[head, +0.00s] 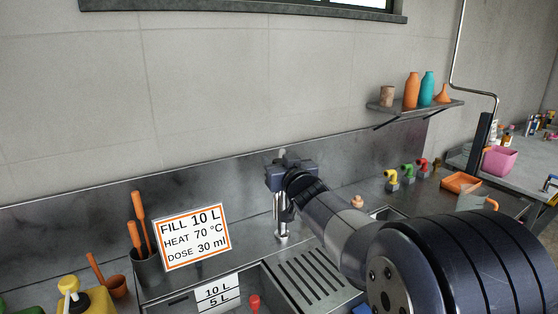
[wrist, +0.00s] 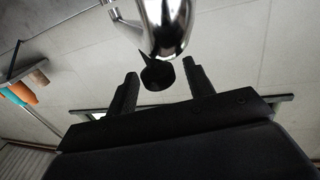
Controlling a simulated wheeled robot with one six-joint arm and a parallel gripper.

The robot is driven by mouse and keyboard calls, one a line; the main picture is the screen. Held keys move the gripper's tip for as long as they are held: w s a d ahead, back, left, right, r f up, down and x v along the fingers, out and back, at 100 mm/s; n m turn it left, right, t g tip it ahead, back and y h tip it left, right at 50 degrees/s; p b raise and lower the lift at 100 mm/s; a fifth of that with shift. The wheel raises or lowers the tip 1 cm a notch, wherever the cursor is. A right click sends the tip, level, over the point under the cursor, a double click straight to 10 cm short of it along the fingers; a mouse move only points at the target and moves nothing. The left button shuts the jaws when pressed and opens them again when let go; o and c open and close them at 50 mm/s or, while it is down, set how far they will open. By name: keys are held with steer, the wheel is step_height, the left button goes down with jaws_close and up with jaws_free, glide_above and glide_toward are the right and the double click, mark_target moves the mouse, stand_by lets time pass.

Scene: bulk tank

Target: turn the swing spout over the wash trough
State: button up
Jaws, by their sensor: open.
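The swing spout shows in the wrist view as a shiny chrome body (wrist: 165,25) with a dark round end between my fingers. In the head view, its chrome column (head: 282,222) stands on the steel counter, and my gripper hides its upper part. My gripper (head: 290,172) is at the top of that column. In the wrist view my gripper (wrist: 160,71) is open, one finger on each side of the dark end, with gaps visible. The wash trough (head: 268,292) is partly in view at the bottom, in front of the column; my arm covers part of that area.
A slatted drainboard (head: 307,279) lies right of the trough. A FILL 10 L sign (head: 193,236) and a tool holder (head: 147,267) stand to the left. Coloured taps (head: 407,174) are at the right, below a wall shelf (head: 415,105) with bottles.

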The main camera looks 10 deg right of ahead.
steer(key=shift+w, duration=0.2)
steer(key=shift+c, duration=0.4)
jaws_close()
